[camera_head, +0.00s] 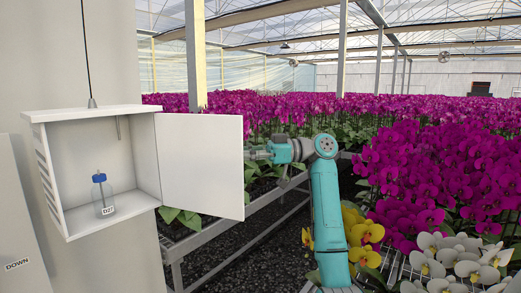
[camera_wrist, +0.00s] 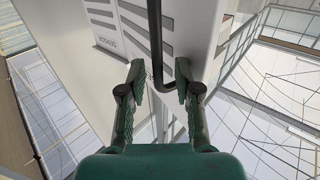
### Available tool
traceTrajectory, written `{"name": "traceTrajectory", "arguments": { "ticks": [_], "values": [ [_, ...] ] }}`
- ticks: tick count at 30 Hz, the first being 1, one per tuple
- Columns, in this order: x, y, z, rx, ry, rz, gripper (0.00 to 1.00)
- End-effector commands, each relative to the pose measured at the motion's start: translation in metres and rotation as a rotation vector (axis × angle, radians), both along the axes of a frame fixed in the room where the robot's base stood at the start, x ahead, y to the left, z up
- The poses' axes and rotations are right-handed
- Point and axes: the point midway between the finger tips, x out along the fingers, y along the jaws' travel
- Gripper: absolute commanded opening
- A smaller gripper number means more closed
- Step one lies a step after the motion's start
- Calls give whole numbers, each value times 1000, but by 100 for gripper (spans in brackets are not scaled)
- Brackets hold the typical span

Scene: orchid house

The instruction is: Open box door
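The white wall box (camera_head: 104,110) is at the left of the head view, and its front is open. Its white door (camera_head: 201,165) stands swung out to the right, hinged at the box's right side. My gripper (camera_head: 251,154) is at the door's free right edge, partly hidden there. In the wrist view my gripper (camera_wrist: 159,75) has its two fingers spread. A dark bent bar (camera_wrist: 155,45), which looks like a handle, runs between the fingertips, close to the right one. I see gaps beside the bar and cannot tell if either finger touches it.
A clear bottle (camera_head: 103,198) with a blue cap and a label stands inside the box. A planting bench (camera_head: 225,232) with green leaves is behind the door. Magenta orchids (camera_head: 440,180) and yellow orchids (camera_head: 365,232) crowd close to my arm at the right.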

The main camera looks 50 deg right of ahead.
Motion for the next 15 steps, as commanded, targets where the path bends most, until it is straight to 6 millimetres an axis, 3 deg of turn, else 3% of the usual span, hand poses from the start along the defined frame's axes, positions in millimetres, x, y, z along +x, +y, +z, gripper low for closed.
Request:
{"name": "traceTrajectory", "arguments": {
  "ticks": [15],
  "values": [
    [1,-32,-2,0,4,0,35]
  ]
}}
